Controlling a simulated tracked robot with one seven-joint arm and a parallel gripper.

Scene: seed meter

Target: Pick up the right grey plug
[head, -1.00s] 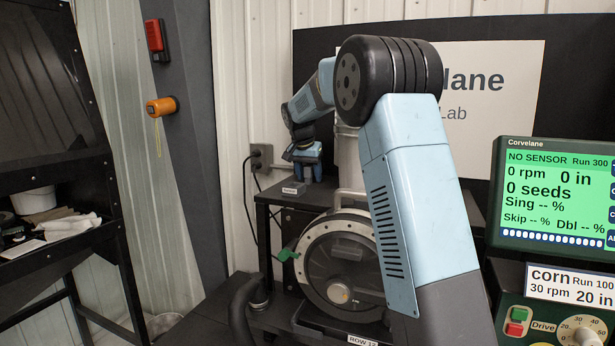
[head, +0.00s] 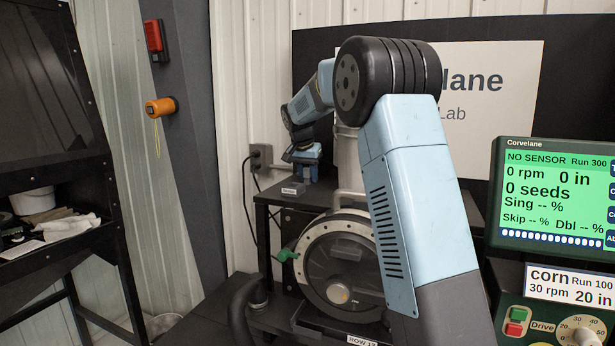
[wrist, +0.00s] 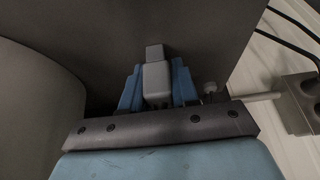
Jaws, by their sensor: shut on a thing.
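In the wrist view, a light grey plug (wrist: 155,78) with a narrower upper end sits between the two blue fingers of my gripper (wrist: 157,88). The fingers press on it from both sides, so my gripper is shut on it. In the head view, my gripper (head: 306,170) points down just above the black shelf at the back. The plug is too small and hidden to make out there. I cannot tell whether the plug touches the shelf. No second grey plug can be clearly told apart.
A small label (head: 293,189) is on the shelf's front edge (head: 265,196). A pale cylinder (head: 348,160) stands close right of my gripper. A wall outlet (head: 262,157) with black cords is at left. The round seed meter (head: 340,262) stands below, and a green monitor (head: 556,195) at right.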

